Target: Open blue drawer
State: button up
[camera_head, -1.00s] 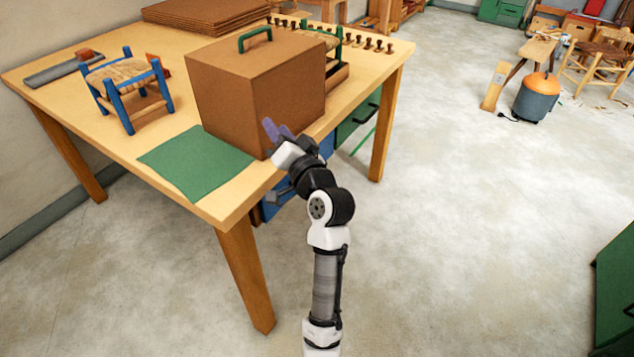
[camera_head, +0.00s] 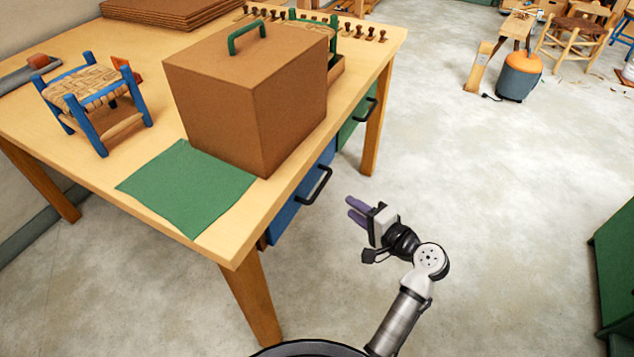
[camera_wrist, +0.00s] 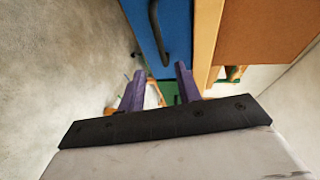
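The blue drawer (camera_head: 290,215) is under the table top at its right side, with a dark bar handle (camera_head: 318,187). The drawer looks shut. My gripper (camera_head: 351,207), with purple fingers, is to the right of the handle, apart from it and pointing toward the drawer front. In the wrist view the blue drawer front (camera_wrist: 165,22) fills the top middle, and its dark handle (camera_wrist: 157,32) lies beyond the fingertips. The two purple fingers (camera_wrist: 160,80) are apart with nothing between them.
A brown box (camera_head: 235,100) with a green handle stands on the table (camera_head: 90,190) above the drawer. A green drawer (camera_head: 352,122) with its own handle is farther back. A green mat and a small blue chair (camera_head: 100,115) are on the table.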

aim_at(321, 185)
jog(key=p+x, duration=0.2)
jog(key=x, duration=1)
jog(key=shift+w+a+f, duration=0.1)
jog(key=shift+w+a, duration=0.15)
jog(key=shift+w, duration=0.05)
jog(key=shift+c, duration=0.2)
grip_shut()
